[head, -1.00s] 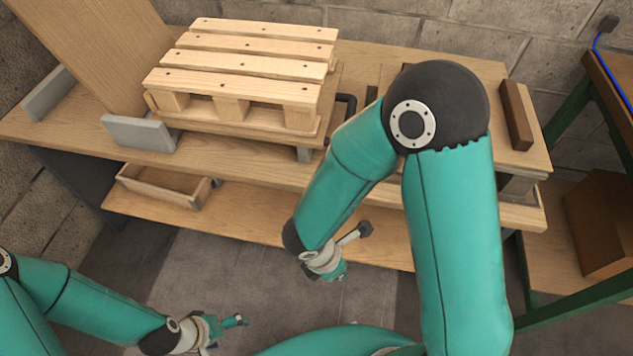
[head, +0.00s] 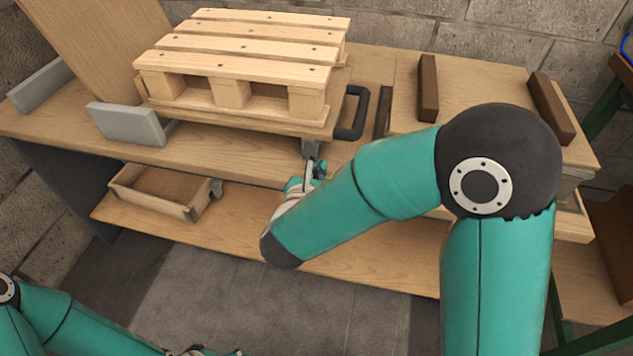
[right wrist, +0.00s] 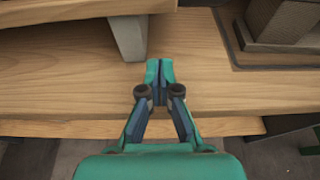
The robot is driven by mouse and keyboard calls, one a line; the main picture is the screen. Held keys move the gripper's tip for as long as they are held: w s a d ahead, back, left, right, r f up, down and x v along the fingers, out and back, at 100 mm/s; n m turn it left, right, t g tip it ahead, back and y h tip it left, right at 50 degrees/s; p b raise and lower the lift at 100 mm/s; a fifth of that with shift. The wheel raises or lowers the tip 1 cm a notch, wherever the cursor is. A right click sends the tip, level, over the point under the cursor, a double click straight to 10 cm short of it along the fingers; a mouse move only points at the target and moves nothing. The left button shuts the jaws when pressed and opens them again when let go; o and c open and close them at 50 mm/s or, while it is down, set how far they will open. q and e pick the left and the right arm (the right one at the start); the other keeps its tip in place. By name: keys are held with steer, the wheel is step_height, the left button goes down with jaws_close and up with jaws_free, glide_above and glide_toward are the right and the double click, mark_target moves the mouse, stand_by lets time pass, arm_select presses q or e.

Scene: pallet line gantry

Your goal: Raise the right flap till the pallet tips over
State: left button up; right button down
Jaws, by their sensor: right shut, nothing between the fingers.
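The wooden pallet (head: 240,52) lies slats up on a flat wooden flap (head: 262,121), whose front edge shows below it. A black handle (head: 353,113) sits at this flap's right end. A tall wooden board (head: 95,45) stands tilted at the pallet's left. My right gripper (head: 313,168) is shut and empty at the bench's front edge, below and left of the handle. In the right wrist view, my right fingertips (right wrist: 160,72) are together, just right of a grey support foot (right wrist: 128,38). My left gripper (head: 215,351) is cut by the bottom edge; its jaws are unclear.
Grey brackets (head: 130,124) flank the tilted board's base. An open wooden box (head: 160,188) stands on the lower shelf (head: 245,230). On the right, a raised panel bears two brown strips (head: 428,88). Bare bench top (head: 245,158) lies in front of the pallet.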

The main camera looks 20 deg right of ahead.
steer(key=shift+w+d, duration=0.8)
steer(key=shift+w, duration=0.35)
steer(key=shift+s+a+r+p, duration=0.1)
steer(key=shift+r+p, duration=0.35)
steer(key=shift+r, duration=1.15)
